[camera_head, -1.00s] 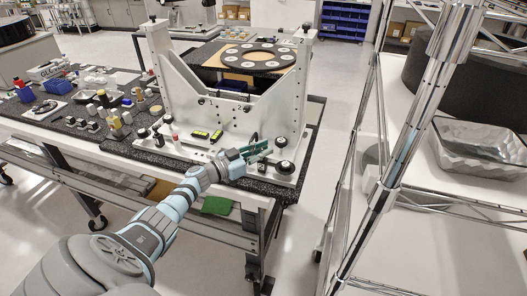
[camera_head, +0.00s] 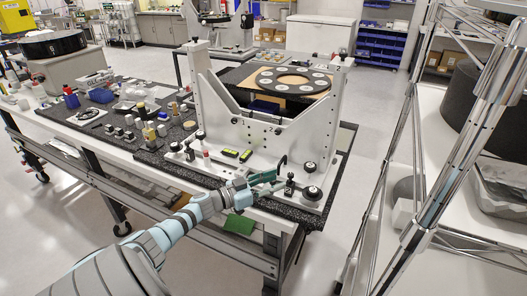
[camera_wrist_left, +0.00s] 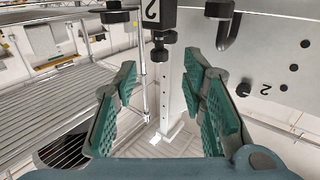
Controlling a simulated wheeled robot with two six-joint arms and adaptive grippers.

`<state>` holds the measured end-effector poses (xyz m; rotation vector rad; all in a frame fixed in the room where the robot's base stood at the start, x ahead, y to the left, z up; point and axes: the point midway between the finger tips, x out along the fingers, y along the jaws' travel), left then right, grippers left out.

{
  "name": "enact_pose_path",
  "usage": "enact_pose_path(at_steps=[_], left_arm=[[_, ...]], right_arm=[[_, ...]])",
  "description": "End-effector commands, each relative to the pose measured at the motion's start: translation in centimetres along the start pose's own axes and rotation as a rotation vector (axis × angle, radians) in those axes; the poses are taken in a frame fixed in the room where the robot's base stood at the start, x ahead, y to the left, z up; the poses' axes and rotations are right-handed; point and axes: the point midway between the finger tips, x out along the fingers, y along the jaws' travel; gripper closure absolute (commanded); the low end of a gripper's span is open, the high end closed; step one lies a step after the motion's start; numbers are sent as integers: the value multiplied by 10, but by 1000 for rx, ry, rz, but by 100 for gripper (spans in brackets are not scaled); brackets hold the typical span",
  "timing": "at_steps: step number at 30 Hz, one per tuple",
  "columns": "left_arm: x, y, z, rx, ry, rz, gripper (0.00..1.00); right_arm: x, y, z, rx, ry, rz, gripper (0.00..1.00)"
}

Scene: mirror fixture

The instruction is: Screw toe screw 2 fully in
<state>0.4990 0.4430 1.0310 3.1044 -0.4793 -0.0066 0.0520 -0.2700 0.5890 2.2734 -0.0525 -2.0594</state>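The toe block marked 2 (camera_head: 289,187) stands on the base plate of the mirror fixture, near its front right. In the left wrist view this block (camera_wrist_left: 150,14) is at the top, with the black knob of toe screw 2 (camera_wrist_left: 161,37) beside it. My left gripper (camera_head: 274,177) is open, with its green fingers just left of the block in the head view. In the left wrist view the two fingers (camera_wrist_left: 163,82) stand apart with nothing between the pads; the knob lies beyond the tips. I cannot tell how deep the screw sits. My right gripper is out of view.
A round black knob (camera_head: 312,193) sits right of the block. The fixture's upright plate (camera_head: 321,115) rises behind. Small parts and bottles cover the bench at left (camera_head: 131,110). A wire rack (camera_head: 425,205) stands at right, across a strip of open floor.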

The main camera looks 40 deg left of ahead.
Motion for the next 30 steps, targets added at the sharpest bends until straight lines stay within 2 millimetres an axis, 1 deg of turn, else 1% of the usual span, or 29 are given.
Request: enact_pose_path(at_steps=[1, 3, 6, 9, 26, 28, 29, 30], left_arm=[[-14, 1, 2, 0, -7, 3, 62], [-31, 1, 1, 1, -6, 3, 62], [-48, 0, 1, 0, -4, 3, 62], [-54, 0, 1, 0, -1, 2, 62], [-54, 1, 2, -1, -3, -5, 62], [-51, 7, 11, 1, -21, -35, 62], [-48, 12, 19, 1, -38, -61, 62], [-44, 22, 32, 4, -71, -106, 62]], right_arm=[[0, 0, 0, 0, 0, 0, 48], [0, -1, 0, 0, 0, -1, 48], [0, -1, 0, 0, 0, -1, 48], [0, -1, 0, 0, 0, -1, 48], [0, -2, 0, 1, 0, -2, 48], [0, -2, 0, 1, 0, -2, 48], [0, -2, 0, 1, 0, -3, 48], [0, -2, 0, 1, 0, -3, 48]])
